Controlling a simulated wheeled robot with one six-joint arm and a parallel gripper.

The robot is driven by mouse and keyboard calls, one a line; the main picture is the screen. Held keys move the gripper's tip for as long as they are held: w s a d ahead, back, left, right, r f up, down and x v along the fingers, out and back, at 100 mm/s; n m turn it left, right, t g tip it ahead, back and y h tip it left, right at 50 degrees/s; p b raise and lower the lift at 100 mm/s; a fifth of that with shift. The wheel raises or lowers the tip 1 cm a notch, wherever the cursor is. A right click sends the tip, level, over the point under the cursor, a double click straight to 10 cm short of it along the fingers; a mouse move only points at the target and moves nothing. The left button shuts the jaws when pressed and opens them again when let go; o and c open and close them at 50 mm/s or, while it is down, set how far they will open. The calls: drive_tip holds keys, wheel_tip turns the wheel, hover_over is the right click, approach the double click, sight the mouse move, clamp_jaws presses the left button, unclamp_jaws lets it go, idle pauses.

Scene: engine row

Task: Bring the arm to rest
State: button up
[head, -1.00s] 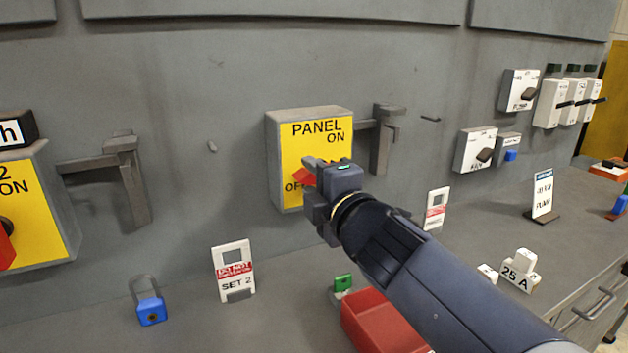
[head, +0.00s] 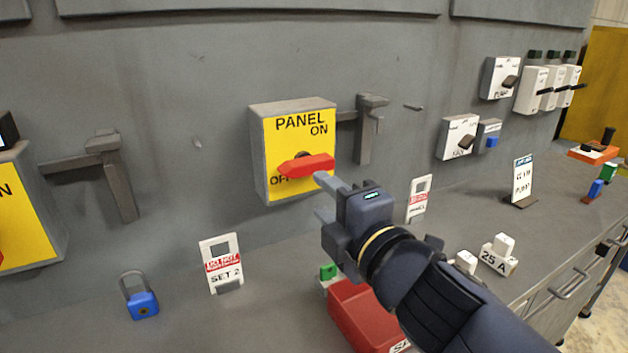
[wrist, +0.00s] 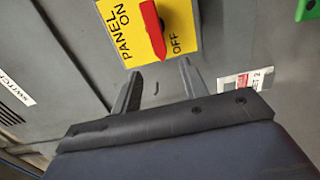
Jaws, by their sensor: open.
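My gripper (head: 328,198) is open and empty in the head view, just in front of and to the lower right of the yellow PANEL switch box (head: 299,138). Its two fingers (wrist: 157,85) show apart in the wrist view, with nothing between them. The box's red handle (head: 306,166) lies nearly level, its left end by the OFF mark, which it partly covers. The red handle (wrist: 153,30) also shows in the wrist view, beyond the fingertips and apart from them. My forearm crosses the lower right of the head view.
A red box (head: 357,318) stands on the bench below my gripper. A blue padlock (head: 142,304) and a SET 2 tag (head: 224,265) are at the left. A PANEL tag (head: 418,200) and 25 A blocks (head: 497,256) are at the right. A grey bracket (head: 370,130) juts beside the switch box.

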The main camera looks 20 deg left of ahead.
sight(297, 173)
drive_tip(key=shift+s+d, duration=0.45)
drive_tip(key=shift+d, duration=0.1)
drive_tip(key=b+x, duration=0.2)
drive_tip(key=x, duration=0.9)
drive_tip(key=shift+f, duration=0.1)
drive_tip(key=shift+s, duration=0.1)
